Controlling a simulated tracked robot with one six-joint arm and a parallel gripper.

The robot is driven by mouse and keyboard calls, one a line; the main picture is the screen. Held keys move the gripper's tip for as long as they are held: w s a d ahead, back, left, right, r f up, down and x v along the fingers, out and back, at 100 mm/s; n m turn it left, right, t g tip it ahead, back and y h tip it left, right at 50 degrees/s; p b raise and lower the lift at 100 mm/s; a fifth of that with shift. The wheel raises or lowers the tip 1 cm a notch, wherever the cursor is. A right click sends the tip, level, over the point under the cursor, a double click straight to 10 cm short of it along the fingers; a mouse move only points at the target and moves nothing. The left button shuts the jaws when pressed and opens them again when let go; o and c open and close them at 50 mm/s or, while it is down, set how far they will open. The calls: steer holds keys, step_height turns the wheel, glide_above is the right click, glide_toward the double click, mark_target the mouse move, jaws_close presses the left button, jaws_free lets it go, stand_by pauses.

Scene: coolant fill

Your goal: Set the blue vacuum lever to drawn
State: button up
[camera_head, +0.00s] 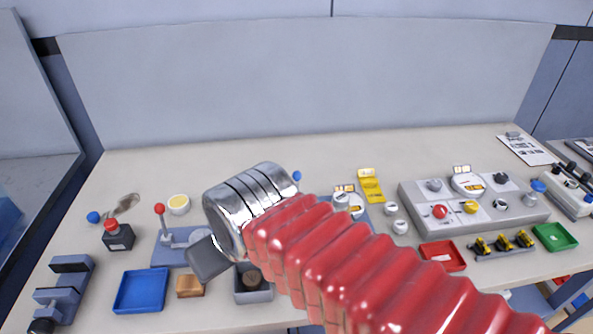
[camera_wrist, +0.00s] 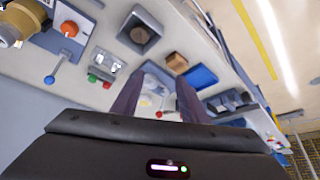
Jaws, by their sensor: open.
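A blue ball knob (camera_head: 297,176) shows just above my red arm sleeve in the head view; the sleeve hides what lies below it. In the wrist view a blue ball knob (camera_wrist: 49,79) sits on a thin rod at the left, apart from my fingers. Its setting cannot be read. My gripper (camera_wrist: 160,85) is open, with its two dark fingers over a pale plate with a red-ball lever (camera_wrist: 158,114). In the head view one grey finger (camera_head: 208,258) shows beside that red-ball lever (camera_head: 159,209). Nothing is seen between the fingers.
A blue tray (camera_head: 140,290), wooden block (camera_head: 190,286) and grey open box (camera_head: 266,292) stand along the front edge. Green (camera_wrist: 92,78) and red (camera_wrist: 107,85) buttons lie between my fingers and the blue knob.

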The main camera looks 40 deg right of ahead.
steer(key=shift+d+f, duration=0.15)
steer(key=shift+d, duration=0.3)
steer(key=c, duration=0.3)
steer(key=w+d+m, duration=0.1)
steer(key=d, duration=0.1)
steer(key=d+f+m+g, duration=0.1)
steer(key=d, duration=0.1)
steer(key=w+d, duration=0.1)
steer(key=d, duration=0.1)
steer(key=shift+w+f+m+h, duration=0.3)
steer(key=shift+m+h, duration=0.1)
jaws_close()
steer(key=w+d+r, duration=0.1)
steer(key=w+d, duration=0.3)
steer(key=d, duration=0.4)
steer(key=w+d+r+m+h, duration=0.1)
steer(key=w+d+r, duration=0.1)
steer(key=w+d, duration=0.3)
steer(key=w+d+r+h, duration=0.1)
steer(key=w+d, duration=0.4)
steer(key=d, duration=0.6)
steer(key=shift+r+m+t, duration=0.4)
steer(key=shift+r, duration=0.2)
steer(key=shift+w, duration=0.1)
